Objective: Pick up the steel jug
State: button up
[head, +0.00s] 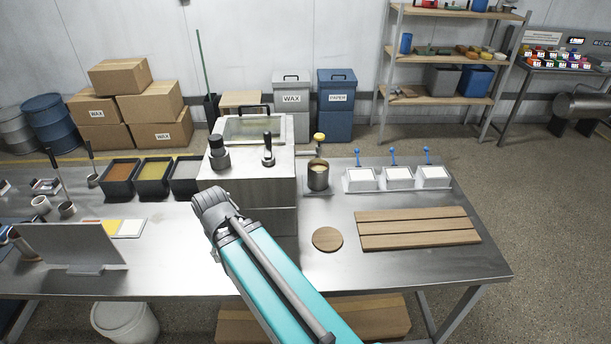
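I cannot make out a handle. My teal arm reaches up from the bottom edge, and its dark grey joint ends in front of the machine, left of and nearer than the jug. No gripper fingers show; my gripper is not visible in this view. Nothing is seen touching the jug.
A round wooden board (327,239) lies in front of the jug. Bare table (400,268) lies in front.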

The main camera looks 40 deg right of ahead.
aim_at(318, 168)
jog(key=u, duration=0.2)
jog(key=k, duration=0.85)
jog(key=z, duration=1.4)
jog(key=i, duration=0.95)
